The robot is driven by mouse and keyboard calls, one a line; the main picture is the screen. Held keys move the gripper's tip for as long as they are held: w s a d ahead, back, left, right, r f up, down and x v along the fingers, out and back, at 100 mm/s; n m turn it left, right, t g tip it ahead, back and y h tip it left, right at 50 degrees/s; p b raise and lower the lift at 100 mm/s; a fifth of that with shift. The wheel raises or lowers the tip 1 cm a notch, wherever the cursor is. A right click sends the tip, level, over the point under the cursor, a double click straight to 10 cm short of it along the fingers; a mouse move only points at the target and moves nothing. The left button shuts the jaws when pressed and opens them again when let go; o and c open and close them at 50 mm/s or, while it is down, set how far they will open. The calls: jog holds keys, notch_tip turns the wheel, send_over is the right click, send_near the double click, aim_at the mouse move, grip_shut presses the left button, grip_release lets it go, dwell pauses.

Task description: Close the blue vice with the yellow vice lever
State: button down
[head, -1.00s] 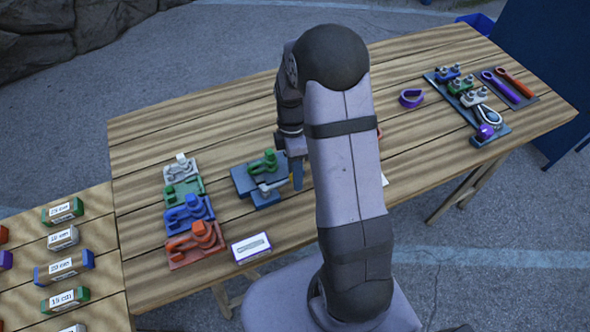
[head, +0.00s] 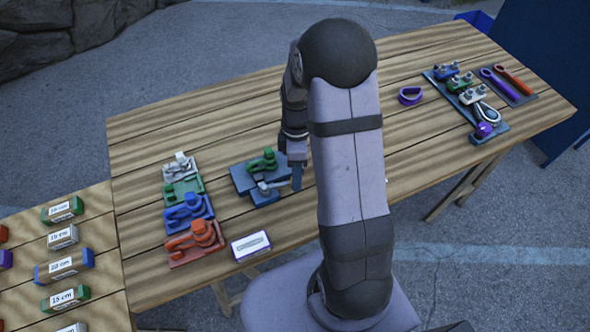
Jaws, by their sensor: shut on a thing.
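The blue vice (head: 242,178) stands near the middle of the table, with a green clamp-like piece (head: 263,161) on it. A pale lever (head: 274,185) lies across its front; it looks whitish, and I cannot make out any yellow. The gap between the vice jaws is too small to judge.
Left of the vice are white, green, blue and red clamp pieces (head: 192,236) in a row, with a white-faced box (head: 251,246) in front. A purple ring (head: 410,96) and a tool board (head: 490,130) lie right. The table between is mostly clear.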

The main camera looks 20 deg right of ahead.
jog(key=s+m, duration=0.1)
jog(key=m, duration=0.1)
jog(key=s+a+m, duration=0.1)
jog(key=s+m, duration=0.1)
jog(key=shift+s+m+y, duration=0.15)
jog(key=shift+m+y, duration=0.15)
jog(key=shift+y, duration=0.1)
jog(key=s+a+m, duration=0.1)
jog(key=m, duration=0.1)
jog(key=s+a+m+t, duration=0.1)
jog(key=m, duration=0.1)
jog(key=shift+s+a+m, duration=0.3)
jog(key=a+m, duration=0.1)
jog(key=m, duration=0.1)
jog(key=s+a+m+t, duration=0.1)
jog(key=a+m, duration=0.1)
jog(key=shift+s+a+y, duration=0.15)
jog(key=shift+s+y, duration=0.05)
jog(key=shift+y, duration=0.1)
jog(key=shift+s+a+m, duration=0.1)
jog(key=shift+a+m, duration=0.5)
jog(key=shift+m, duration=0.4)
jog(key=shift+a+m+t, duration=0.4)
jog(key=shift+a+m, duration=0.65)
jog(key=shift+m, duration=0.35)
jog(key=shift+r, duration=0.1)
jog(key=c, duration=1.4)
grip_release()
jog(key=shift+c, duration=0.2)
